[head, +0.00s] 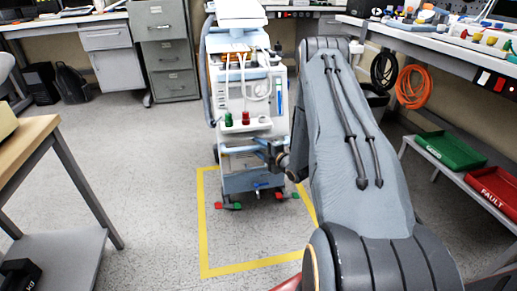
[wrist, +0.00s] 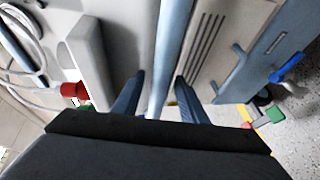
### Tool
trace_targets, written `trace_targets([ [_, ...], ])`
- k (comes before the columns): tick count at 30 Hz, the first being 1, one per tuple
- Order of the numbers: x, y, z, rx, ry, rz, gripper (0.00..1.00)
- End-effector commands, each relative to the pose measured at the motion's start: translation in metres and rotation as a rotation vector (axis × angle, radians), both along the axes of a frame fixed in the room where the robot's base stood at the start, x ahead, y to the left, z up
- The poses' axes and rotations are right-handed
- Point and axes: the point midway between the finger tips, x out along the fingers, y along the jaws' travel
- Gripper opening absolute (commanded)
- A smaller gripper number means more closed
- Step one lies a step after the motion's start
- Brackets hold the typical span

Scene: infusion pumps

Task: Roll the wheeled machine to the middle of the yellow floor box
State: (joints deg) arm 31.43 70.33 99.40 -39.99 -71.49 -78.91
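The wheeled machine (head: 230,95) is a tall white and pale-blue cart with tubes, red and green knobs and red and green caster pedals. It stands upright in the far part of the yellow floor box (head: 235,267). Its front casters are inside the outline; its rear casters are hidden. Bare floor lies between it and the box's near edge. My gripper (head: 268,153) is at the machine's front right, partly hidden by my arm. In the wrist view, my gripper (wrist: 158,97) is open, with its fingers either side of a pale-blue bar (wrist: 170,50) and gaps visible.
A wooden-topped table (head: 28,145) stands at the left. A workbench (head: 430,40) runs along the right, with a lower shelf holding a green tray (head: 450,151) and a red tray (head: 493,191). Grey drawers (head: 165,55) stand behind left. Floor left of the box is clear.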

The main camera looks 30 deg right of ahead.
Motion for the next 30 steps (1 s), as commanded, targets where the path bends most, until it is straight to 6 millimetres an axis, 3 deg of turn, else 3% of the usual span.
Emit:
trace_targets([
  [1,0.000,0.000,0.000,0.000,0.000,0.000,0.35],
  [7,0.000,0.000,0.000,0.000,0.000,0.000,0.02],
  [8,0.000,0.000,0.000,0.000,0.000,0.000,0.00],
  [15,-0.002,0.000,0.000,0.000,0.001,0.000,0.00],
  [20,-0.016,0.004,0.001,0.002,0.003,0.000,0.00],
  [26,-0.053,0.015,0.002,0.005,0.007,-0.001,0.00],
  [30,-0.089,0.025,0.003,0.006,0.008,-0.001,0.00],
])
